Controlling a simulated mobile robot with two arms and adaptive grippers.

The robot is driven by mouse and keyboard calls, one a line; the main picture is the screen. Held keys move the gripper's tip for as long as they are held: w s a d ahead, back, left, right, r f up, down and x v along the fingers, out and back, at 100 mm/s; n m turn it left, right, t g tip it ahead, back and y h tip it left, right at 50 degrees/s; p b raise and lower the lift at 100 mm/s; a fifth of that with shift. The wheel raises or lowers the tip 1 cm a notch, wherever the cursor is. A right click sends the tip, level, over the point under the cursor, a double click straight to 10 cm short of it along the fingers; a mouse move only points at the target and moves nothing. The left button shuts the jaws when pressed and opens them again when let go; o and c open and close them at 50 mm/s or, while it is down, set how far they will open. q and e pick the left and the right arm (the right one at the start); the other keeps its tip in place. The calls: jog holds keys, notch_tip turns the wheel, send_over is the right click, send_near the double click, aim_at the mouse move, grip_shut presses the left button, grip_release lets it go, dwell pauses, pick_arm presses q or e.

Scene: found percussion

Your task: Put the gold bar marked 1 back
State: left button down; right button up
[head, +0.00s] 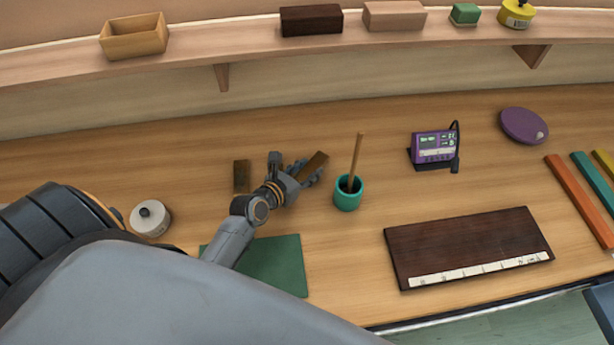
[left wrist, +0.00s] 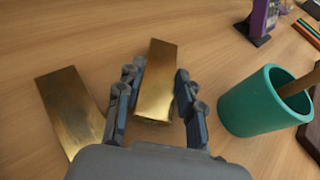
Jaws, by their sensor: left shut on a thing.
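My left gripper (head: 298,170) is shut on a gold bar (head: 314,165), which sticks out from between the fingers. In the left wrist view the held gold bar (left wrist: 160,72) lies between the two fingers (left wrist: 156,88). I cannot tell whether it touches the table. A second gold bar (head: 241,177) lies flat on the table to the left of the gripper; it also shows in the left wrist view (left wrist: 70,112). No number is readable on either bar. A dark wooden board (head: 468,245) with a white marked strip lies at the right, with no bars on it. My right gripper is out of view.
A teal cup (head: 348,199) holding a stick (head: 356,156) stands close to the right of the held bar. A purple device (head: 433,147) stands behind the board. The table between cup and board is clear.

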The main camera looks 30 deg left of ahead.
pick_arm(q)
jog(key=shift+f, duration=0.2)
jog(key=c, duration=0.8)
grip_release()
jog(key=shift+f, duration=0.15)
jog(key=shift+c, duration=0.2)
jog(key=shift+r, duration=0.2)
jog(key=b+v, duration=0.1)
jog(key=v, duration=1.1)
jog(key=shift+s+f, duration=0.1)
jog(key=shift+f, duration=0.05)
